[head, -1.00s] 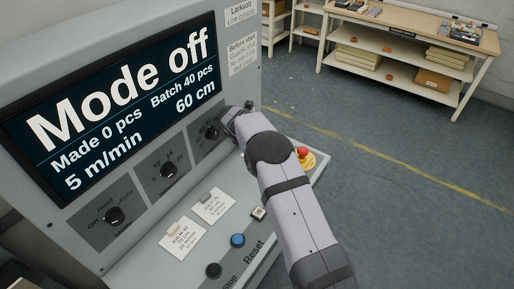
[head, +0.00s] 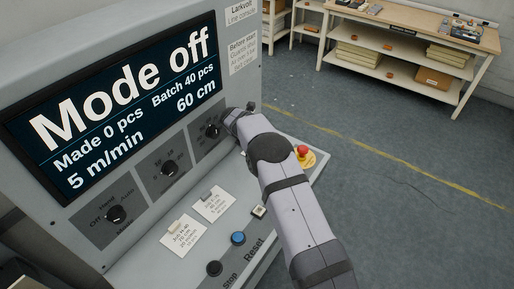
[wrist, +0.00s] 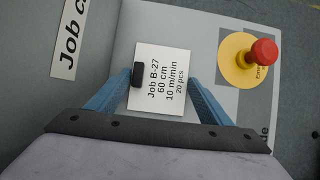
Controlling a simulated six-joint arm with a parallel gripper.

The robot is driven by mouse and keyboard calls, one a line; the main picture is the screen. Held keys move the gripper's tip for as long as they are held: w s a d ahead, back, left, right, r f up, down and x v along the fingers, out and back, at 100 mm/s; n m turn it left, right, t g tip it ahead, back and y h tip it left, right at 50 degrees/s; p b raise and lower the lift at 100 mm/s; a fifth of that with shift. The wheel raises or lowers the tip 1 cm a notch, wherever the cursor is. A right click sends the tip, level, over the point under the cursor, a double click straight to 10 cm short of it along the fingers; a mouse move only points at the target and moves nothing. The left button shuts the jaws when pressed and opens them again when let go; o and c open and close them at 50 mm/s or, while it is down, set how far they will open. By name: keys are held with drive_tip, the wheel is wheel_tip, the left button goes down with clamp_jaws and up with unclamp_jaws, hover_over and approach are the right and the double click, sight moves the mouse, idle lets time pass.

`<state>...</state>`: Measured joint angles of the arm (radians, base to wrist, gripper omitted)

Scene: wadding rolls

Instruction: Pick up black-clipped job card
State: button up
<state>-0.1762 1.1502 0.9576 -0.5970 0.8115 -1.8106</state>
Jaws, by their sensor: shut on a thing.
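The black-clipped job card (wrist: 165,98) shows in the wrist view. It is white, printed "Job B-27, 60 cm, 10 m/min, 20 pcs", with a black clip (wrist: 138,74) at its left edge. My gripper (wrist: 160,80) has its two blue fingers at opposite edges of the card and is shut on it. I cannot tell whether the card is clear of the panel. In the head view my arm hides the card and the fingertips.
Two other cards, a left one (head: 179,238) and a right one (head: 211,206), lie on the console panel. A blue button (head: 238,239), a black button (head: 214,268) and a red emergency stop (head: 302,151) are nearby. Three knobs line the console face below the screen (head: 120,115).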

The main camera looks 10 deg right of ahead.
wheel_tip(320, 180, up, 10)
drive_tip(key=b, duration=0.3)
drive_tip(key=shift+r, duration=0.1)
drive_tip(key=s+a+r+m+p, duration=0.1)
drive_tip(key=s+a+r+p, duration=0.3)
drive_tip(key=s+r, duration=0.5)
drive_tip(key=s+a+r+m+p, duration=0.1)
drive_tip(key=s+a+r+p, duration=0.1)
drive_tip(key=s+a+r, duration=0.7)
drive_tip(key=s+a+f+n+b, duration=0.1)
drive_tip(key=s+a+f+b, duration=0.3)
drive_tip(key=s+a+f, duration=0.65)
drive_tip(key=s+a+f+n+b, duration=0.1)
drive_tip(key=s+a+f+b, duration=0.2)
drive_tip(key=s+a+f, duration=0.7)
drive_tip(key=shift+s+a+f+p, duration=0.2)
drive_tip(key=shift+a+f+p, duration=0.35)
drive_tip(key=shift+f, duration=0.7)
drive_tip(key=shift+s+a+f+p, duration=0.15)
drive_tip(key=shift+a+f+p, duration=0.25)
drive_tip(key=shift+a+f, duration=0.65)
drive_tip(key=shift+s+a+f+p, duration=0.2)
drive_tip(key=shift+a+f+p, duration=0.25)
drive_tip(key=shift+f, duration=1)
